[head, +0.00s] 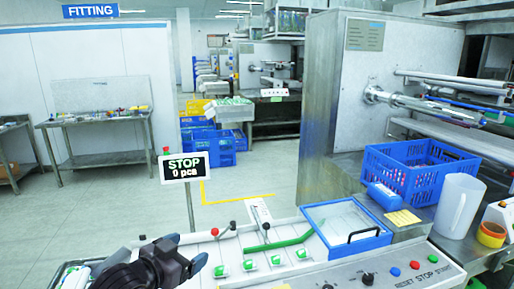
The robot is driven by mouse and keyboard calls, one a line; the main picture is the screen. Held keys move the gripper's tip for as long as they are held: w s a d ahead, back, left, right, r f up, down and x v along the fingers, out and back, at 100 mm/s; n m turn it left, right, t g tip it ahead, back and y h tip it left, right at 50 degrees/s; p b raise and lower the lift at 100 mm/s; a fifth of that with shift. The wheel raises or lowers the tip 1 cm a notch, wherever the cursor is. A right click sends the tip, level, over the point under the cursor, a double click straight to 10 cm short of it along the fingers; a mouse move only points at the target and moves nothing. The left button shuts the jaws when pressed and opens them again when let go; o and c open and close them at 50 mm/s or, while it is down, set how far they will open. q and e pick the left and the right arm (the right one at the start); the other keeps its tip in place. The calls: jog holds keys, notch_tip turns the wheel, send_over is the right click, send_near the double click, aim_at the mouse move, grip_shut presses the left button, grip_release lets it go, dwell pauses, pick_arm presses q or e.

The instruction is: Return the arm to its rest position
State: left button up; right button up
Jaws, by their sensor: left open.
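My left gripper (187,250) is at the bottom left of the head view, its arm coming in from the lower left. Its jaws are open, with two light blue fingertips apart and nothing between them. It is over the left part of the white dosing machine top (205,249), left of the small green-and-white pieces. My right gripper is not in view.
A STOP sign (184,167) stands on a post behind the gripper. A blue-framed clear lid (345,222) and a button panel (385,272) are to the right. A blue crate (425,176) and white jug (458,207) stand farther right. Open floor lies behind.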

pick_arm(q)
jog(key=s+a+f+n+y, duration=0.1)
jog(key=s+a+f+y, duration=0.1)
jog(key=s+a+f, duration=0.3)
jog(key=s+a+f+n+t+y+b, duration=0.1)
jog(key=s+f+y, duration=0.1)
jog(key=f, duration=0.5)
jog(key=s+a+f+n+y, duration=0.1)
jog(key=s+a+f+n, duration=0.1)
jog(key=s+a+f, duration=0.3)
jog(key=s+f+n+g+y, duration=0.2)
jog(key=s+f, duration=0.9)
jog(key=s, duration=0.1)
jog(key=shift+a+f+n+g+y+b, duration=0.25)
jog(key=shift+a+n+g+y+b, duration=0.05)
jog(key=shift+b, duration=0.1)
